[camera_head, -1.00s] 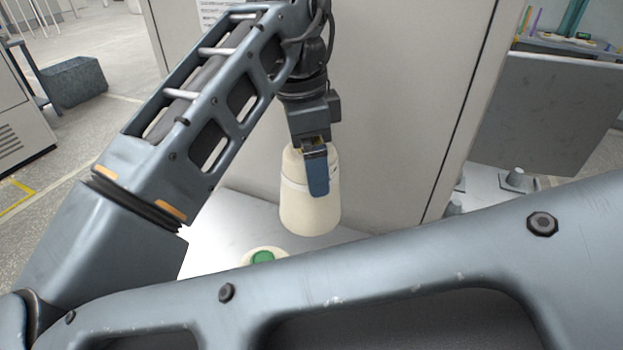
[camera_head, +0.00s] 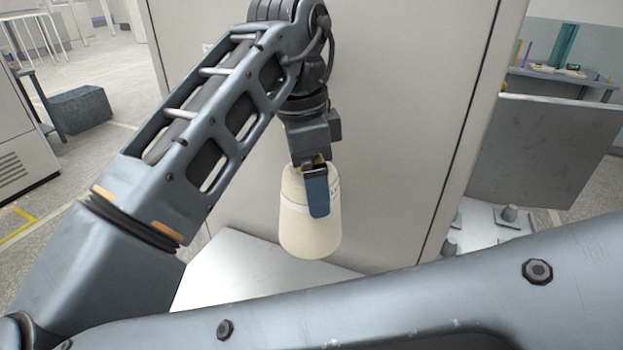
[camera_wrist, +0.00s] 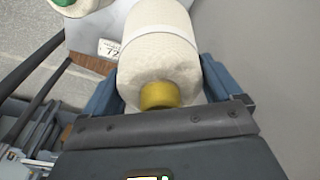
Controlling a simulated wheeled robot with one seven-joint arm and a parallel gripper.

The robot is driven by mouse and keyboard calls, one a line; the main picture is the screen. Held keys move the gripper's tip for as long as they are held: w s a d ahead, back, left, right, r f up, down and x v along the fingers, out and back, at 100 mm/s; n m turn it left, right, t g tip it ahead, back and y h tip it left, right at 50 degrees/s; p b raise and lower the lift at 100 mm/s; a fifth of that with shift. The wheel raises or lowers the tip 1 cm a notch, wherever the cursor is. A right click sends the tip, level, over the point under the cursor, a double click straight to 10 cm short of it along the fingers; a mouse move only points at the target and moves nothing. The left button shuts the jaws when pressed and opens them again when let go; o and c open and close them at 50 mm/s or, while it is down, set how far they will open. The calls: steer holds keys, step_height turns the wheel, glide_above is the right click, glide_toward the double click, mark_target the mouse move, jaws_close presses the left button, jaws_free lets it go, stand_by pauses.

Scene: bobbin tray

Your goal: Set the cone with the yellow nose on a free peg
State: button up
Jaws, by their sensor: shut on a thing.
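The cream cone with the yellow nose (camera_head: 309,232) hangs upright in my gripper (camera_head: 316,190), in front of a pale panel. In the wrist view its yellow nose (camera_wrist: 159,95) faces the camera, and the cone's body lies between the two blue fingers (camera_wrist: 158,92). My gripper is shut on this cone. Grey pegs (camera_head: 509,213) stand on square bases on a pale surface at the right, past the panel's edge; no cone shows on those in view. My own arm hides part of that surface.
A white surface (camera_head: 232,268) lies below the cone. In the wrist view another cone with a green nose (camera_wrist: 62,5) is cut off at the top left, near a number label (camera_wrist: 110,49). A grey board (camera_head: 545,150) stands upright behind the pegs.

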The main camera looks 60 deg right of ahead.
step_height(320, 180, up, 4)
steer(key=shift+f+p, duration=0.1)
steer(key=shift+p, duration=0.5)
step_height(320, 180, up, 11)
stand_by(0.4)
